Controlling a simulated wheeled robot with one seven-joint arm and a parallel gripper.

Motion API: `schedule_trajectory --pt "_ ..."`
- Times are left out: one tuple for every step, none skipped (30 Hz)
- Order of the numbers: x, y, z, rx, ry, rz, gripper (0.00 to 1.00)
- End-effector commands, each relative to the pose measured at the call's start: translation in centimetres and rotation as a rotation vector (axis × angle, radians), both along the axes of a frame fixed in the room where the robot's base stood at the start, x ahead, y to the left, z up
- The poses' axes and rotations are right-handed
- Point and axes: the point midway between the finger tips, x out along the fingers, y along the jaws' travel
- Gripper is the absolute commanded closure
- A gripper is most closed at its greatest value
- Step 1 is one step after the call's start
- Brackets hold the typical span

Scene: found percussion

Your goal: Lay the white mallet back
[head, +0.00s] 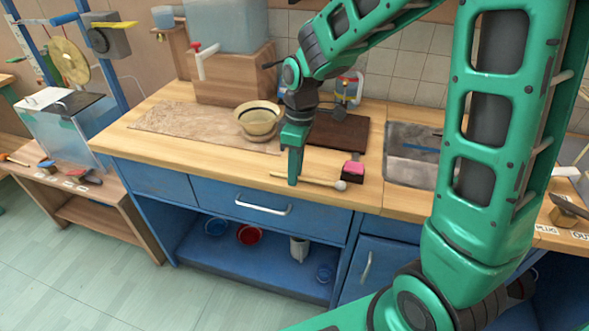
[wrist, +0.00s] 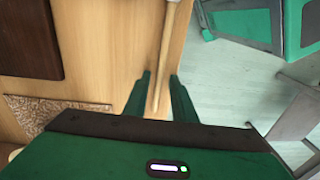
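The white mallet has a pale wooden handle and a round white head (head: 341,186). It lies along the front edge of the wooden counter (head: 215,155), with its head to the right. My gripper (head: 293,182) points down over the handle, left of the head. In the wrist view, the handle (wrist: 166,40) runs between the two fingers of my gripper (wrist: 160,85). The fingers are apart, with a gap showing on each side of the handle.
A pink-topped block (head: 353,168) sits just behind the mallet head. A dark board (head: 340,133), a bowl (head: 259,122) and a patterned mat (head: 190,122) lie farther back. A sink (head: 408,160) is to the right. The counter's front edge drops to blue drawers (head: 262,208).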

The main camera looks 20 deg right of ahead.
Motion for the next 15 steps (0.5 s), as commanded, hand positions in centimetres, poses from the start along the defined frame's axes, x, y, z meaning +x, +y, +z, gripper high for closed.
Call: schedule_trajectory --pt "0.1 -0.2 0.2 -0.002 -0.002 -0.005 0.71" --pt "0.1 -0.2 0.3 -0.001 -0.003 -0.005 0.71" --pt "0.2 -0.2 0.7 -0.002 -0.004 -0.004 0.71" --pt "0.2 -0.2 1.0 -0.002 -0.004 -0.004 0.71" --pt "0.1 -0.2 1.4 -0.001 -0.003 -0.004 0.71" --pt "0.2 -0.3 2.1 -0.001 -0.006 -0.003 0.71" --pt "0.2 -0.3 2.6 -0.001 -0.006 -0.003 0.71" --pt "0.2 -0.3 3.2 -0.001 -0.006 -0.003 0.71" --pt "0.2 -0.4 4.0 -0.001 -0.006 -0.002 0.71" --pt "0.3 -0.4 4.6 0.0 -0.006 -0.002 0.71" --pt "0.3 -0.4 5.1 -0.001 -0.006 -0.002 0.71" --pt "0.3 -0.5 5.9 -0.001 -0.006 -0.001 0.71" --pt "0.3 -0.5 6.5 0.0 -0.005 -0.001 0.71" --pt "0.3 -0.5 7.0 0.001 -0.006 0.0 0.71" --pt "0.3 -0.6 7.7 0.001 -0.004 0.0 0.71"
